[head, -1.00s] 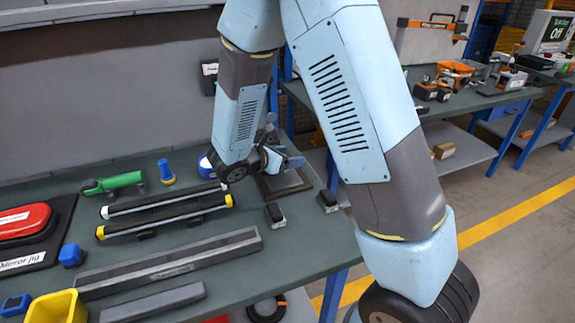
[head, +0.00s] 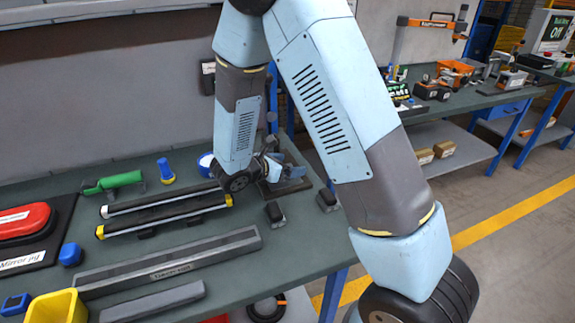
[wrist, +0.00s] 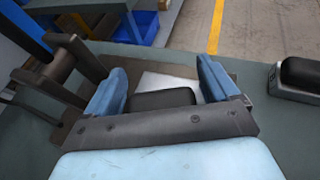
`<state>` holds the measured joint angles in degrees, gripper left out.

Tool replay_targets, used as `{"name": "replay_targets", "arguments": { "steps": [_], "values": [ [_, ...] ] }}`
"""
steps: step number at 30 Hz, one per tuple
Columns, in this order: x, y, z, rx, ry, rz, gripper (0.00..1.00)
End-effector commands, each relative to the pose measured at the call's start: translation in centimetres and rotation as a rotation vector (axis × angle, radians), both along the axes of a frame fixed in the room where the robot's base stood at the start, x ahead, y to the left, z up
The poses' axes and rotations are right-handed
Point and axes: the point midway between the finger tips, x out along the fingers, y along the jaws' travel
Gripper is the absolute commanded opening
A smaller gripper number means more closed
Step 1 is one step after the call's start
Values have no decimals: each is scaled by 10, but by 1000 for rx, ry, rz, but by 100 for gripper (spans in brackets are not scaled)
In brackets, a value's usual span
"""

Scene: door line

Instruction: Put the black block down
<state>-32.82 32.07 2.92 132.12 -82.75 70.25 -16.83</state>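The black block (wrist: 163,98) shows in the wrist view between the two blue fingers of my gripper (wrist: 162,80), its near side hidden by the dark gripper bar. A narrow light strip shows between the block and each finger, so the gripper looks open around it. A pale flat surface (wrist: 172,80) shows beyond and beside the block; I cannot tell whether the block rests on it. In the head view my gripper (head: 275,168) is low over the right end of the workbench (head: 215,220), and the block is hidden there.
Two dark blocks (head: 275,214) (head: 327,200) stand in front of my gripper. Black-and-silver bars (head: 165,215), a green-handled tool (head: 115,181) and a long grey channel (head: 170,263) lie to the left. A dark upright fixture (wrist: 65,70) stands close left in the wrist view.

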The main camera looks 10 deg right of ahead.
Motion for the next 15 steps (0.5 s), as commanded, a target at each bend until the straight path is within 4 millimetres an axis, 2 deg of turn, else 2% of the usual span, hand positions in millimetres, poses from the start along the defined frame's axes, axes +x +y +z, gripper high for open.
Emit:
{"name": "replay_targets", "arguments": {
  "steps": [10, 15],
  "values": [
    [0, 0, 0, 0, 0, 0, 94],
    [-9, 14, 7, 2, -2, 2, 94]
  ]
}}
